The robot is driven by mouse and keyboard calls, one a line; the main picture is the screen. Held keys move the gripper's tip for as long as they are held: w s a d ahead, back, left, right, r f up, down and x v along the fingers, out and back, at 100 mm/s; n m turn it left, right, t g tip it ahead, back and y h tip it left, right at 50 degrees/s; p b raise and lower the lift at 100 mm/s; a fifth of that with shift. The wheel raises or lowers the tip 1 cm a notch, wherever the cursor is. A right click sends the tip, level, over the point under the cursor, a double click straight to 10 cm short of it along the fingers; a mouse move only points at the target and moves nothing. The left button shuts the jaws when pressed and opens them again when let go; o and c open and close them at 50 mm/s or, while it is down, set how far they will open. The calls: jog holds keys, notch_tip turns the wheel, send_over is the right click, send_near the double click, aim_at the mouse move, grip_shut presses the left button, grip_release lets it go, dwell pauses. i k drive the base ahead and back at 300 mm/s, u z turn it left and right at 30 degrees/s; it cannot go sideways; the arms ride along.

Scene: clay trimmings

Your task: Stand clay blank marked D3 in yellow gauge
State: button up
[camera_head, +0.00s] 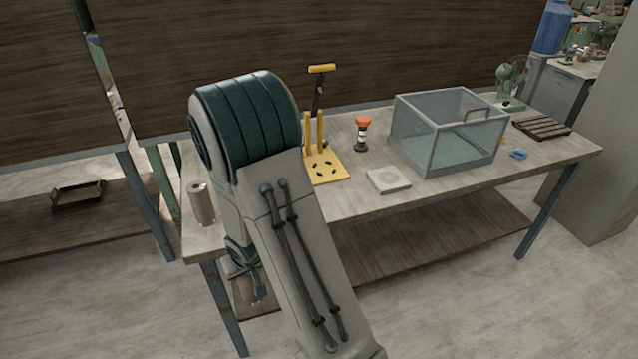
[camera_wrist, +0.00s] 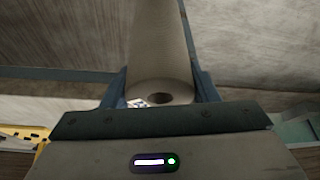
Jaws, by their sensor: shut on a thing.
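In the wrist view my gripper (camera_wrist: 163,92) is shut on a pale grey-brown clay cylinder (camera_wrist: 162,50). The cylinder's near end has a dark round hole, and a small printed tag lies by its left side; I cannot read any mark. In the head view my arm hides the jaws. A tan clay cylinder (camera_head: 202,203) shows upright at the table's left end; I cannot tell if it is the held one. The yellow gauge (camera_head: 338,177), a plate with dark holes and upright posts, stands just right of my arm. A yellow edge (camera_wrist: 22,132) shows at the wrist view's lower left.
On the table (camera_head: 355,203) are a red-topped object (camera_head: 362,132), a flat pale block (camera_head: 388,180), a clear-walled bin (camera_head: 463,150), a blue ring (camera_head: 518,154) and a slatted dark rack (camera_head: 541,127). A yellow-handled upright tool (camera_head: 321,69) stands behind the gauge. The table's front strip is clear.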

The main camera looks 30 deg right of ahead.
aim_at(324, 169)
jog(key=z, duration=0.45)
jog(key=k, duration=1.05)
jog(key=z, duration=1.35)
jog(key=i, duration=0.75)
jog(key=u, duration=0.55)
jog(key=i, duration=0.6)
jog(key=u, duration=0.65)
